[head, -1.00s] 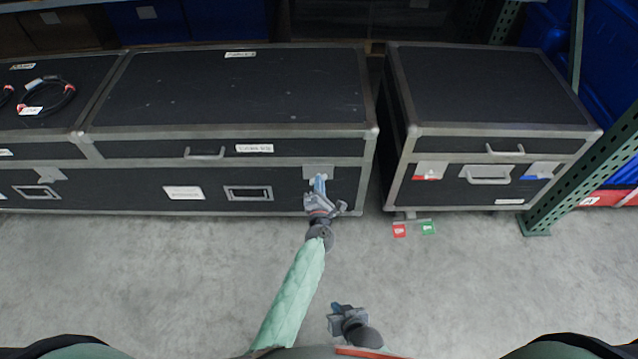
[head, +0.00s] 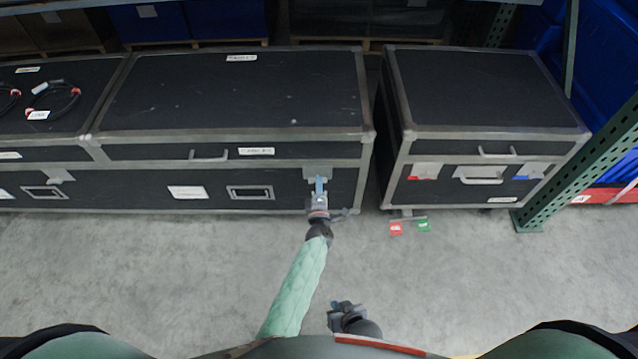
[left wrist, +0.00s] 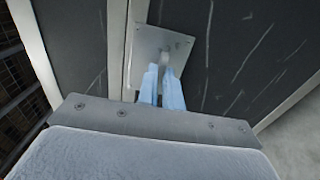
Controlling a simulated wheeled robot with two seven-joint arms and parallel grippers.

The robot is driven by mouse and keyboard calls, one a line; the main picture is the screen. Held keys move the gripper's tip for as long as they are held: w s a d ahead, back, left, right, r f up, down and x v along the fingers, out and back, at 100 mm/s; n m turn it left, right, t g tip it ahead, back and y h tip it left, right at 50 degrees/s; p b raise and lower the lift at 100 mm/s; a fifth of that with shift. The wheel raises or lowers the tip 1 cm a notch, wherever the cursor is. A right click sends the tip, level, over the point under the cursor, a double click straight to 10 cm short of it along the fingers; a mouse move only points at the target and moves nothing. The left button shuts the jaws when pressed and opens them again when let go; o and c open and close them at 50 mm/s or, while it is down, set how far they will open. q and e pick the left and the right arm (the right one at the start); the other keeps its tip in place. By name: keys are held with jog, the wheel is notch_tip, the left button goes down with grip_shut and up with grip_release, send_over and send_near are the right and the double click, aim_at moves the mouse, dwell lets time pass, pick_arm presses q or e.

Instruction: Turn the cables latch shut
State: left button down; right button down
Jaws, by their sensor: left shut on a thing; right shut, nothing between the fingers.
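The cables latch is a small grey metal plate with a turning piece (head: 309,173) on the front of the middle black case (head: 235,95), near its right end. In the left wrist view the latch plate (left wrist: 150,48) is close, with its light turning piece between my blue fingertips. My left gripper (head: 320,184) is shut on that latch piece; the fingers partly hide it. My right gripper (head: 335,306) is shut and empty, low in the head view, well away from the cases. The label (head: 257,151) on the middle case's lid front is too blurred to read surely.
A smaller black case (head: 480,90) stands to the right across a narrow gap. Red (head: 396,228) and green (head: 424,225) tags show by its lower left. A green rack post (head: 575,165) stands at the right. A coiled cable (head: 55,100) lies on the left case.

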pick_arm(q)
jog(key=shift+w+d+r, duration=0.25)
jog(key=shift+d+r, duration=0.1)
jog(key=c, duration=1.6)
grip_release()
jog(key=shift+o, duration=0.2)
jog(key=shift+w+f, duration=0.1)
jog(key=shift+f, duration=0.15)
jog(key=shift+a, duration=0.1)
